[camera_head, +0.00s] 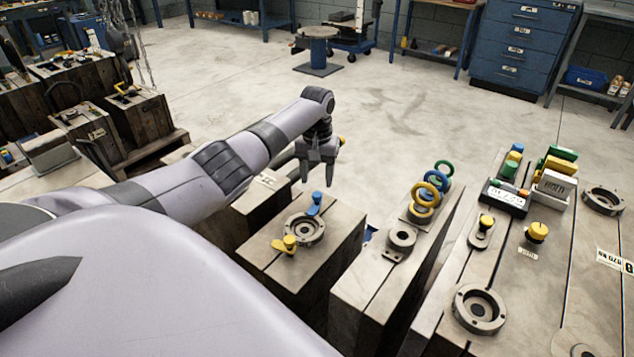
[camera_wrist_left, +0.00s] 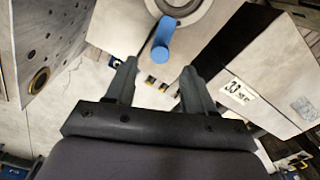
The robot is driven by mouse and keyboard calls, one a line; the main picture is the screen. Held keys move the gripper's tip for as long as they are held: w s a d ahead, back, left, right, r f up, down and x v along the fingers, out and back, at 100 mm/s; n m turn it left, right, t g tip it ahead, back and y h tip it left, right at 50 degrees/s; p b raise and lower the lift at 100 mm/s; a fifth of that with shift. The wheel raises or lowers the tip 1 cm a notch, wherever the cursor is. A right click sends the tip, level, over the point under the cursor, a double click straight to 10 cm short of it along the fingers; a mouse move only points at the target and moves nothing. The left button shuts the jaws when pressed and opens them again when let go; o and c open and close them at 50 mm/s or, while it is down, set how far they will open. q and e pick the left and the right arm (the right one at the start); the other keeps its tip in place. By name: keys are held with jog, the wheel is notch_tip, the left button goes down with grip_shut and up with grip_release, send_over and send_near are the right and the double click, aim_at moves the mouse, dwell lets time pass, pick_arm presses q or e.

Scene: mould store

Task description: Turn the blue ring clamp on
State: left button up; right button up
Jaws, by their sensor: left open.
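The blue clamp (camera_head: 315,205) sits at the far edge of a round metal ring (camera_head: 303,230) on a block (camera_head: 285,270) in the middle. Its blue handle (camera_wrist_left: 163,38) also shows in the wrist view, beside the ring (camera_wrist_left: 190,6). A yellow clamp (camera_head: 285,244) sits at the ring's near-left edge. My left gripper (camera_head: 317,183) points down with jaws open, just above and beyond the blue clamp in the head view. In the wrist view the blue handle lies ahead of the open fingers (camera_wrist_left: 158,68), with nothing between them. My right gripper is in neither view.
A neighbouring block carries a small flange (camera_head: 401,240) and a stand of upright yellow, blue and green rings (camera_head: 426,193). A bench to the right holds yellow knobs (camera_head: 537,232), coloured blocks and more flanges (camera_head: 480,308). Open floor (camera_head: 400,110) lies behind.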

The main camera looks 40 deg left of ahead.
aim_at(317, 194)
pick_arm(q)
notch_tip(317, 194, down, 5)
jog(key=shift+r+b, duration=0.15)
jog(key=shift+b, duration=0.55)
grip_shut()
jog(key=shift+r+n+p, duration=0.15)
jog(key=shift+n+p, duration=0.15)
jog(key=shift+p, duration=0.2)
jog(key=shift+n, duration=0.3)
grip_release()
